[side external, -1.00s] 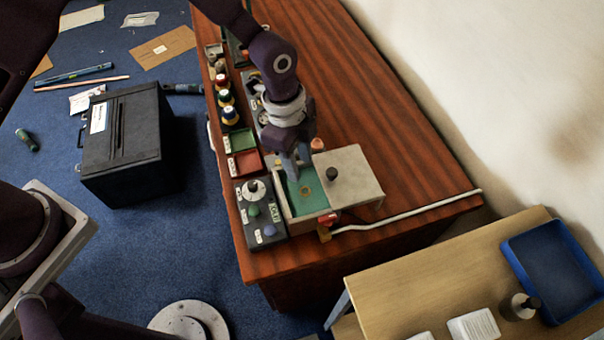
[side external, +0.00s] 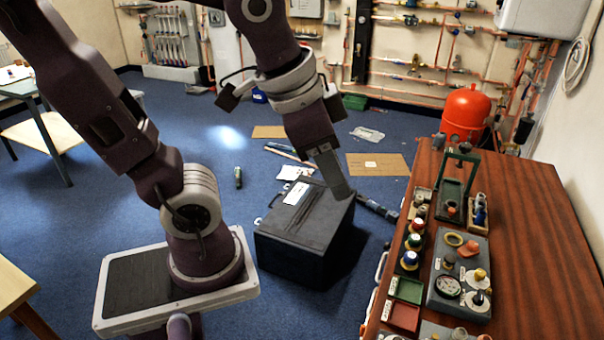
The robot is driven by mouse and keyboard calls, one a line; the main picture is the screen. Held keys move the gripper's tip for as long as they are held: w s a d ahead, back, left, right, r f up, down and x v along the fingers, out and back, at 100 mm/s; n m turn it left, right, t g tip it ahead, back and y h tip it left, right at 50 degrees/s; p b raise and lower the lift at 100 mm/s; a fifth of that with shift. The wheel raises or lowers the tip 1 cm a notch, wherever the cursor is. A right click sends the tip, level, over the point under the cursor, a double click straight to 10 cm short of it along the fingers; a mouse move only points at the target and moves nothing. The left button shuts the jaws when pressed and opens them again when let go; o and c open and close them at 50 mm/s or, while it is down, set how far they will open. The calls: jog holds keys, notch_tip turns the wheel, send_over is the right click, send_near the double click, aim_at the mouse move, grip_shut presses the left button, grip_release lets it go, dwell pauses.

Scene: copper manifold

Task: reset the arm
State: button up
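My arm is raised in the side external view, with its dark links reaching across from the upper left. My gripper (side external: 338,180) hangs at the wrist's lower end, pointing down and slightly right. It is in the air, and in the picture it overlaps the top of a black case (side external: 300,240). It is left of the wooden bench and apart from the things on it. The fingers overlap from this angle, so their gap does not show. I see nothing held between them.
The wooden bench (side external: 530,230) at right carries coloured valve knobs, a grey gauge panel (side external: 457,275), a green tray (side external: 408,290) and a red tray (side external: 402,316). A red tank (side external: 465,113) stands behind it. Cardboard (side external: 377,164) lies on the blue floor. Open floor is at left.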

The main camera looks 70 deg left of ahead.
jog(key=s+n, duration=0.2)
jog(key=s, duration=0.1)
jog(key=s+a, duration=0.1)
jog(key=s, duration=0.1)
jog(key=shift+s+a+f+n+t, duration=0.1)
jog(key=shift+f+n+t, duration=0.1)
jog(key=shift+n+t, duration=0.2)
dwell(0.9)
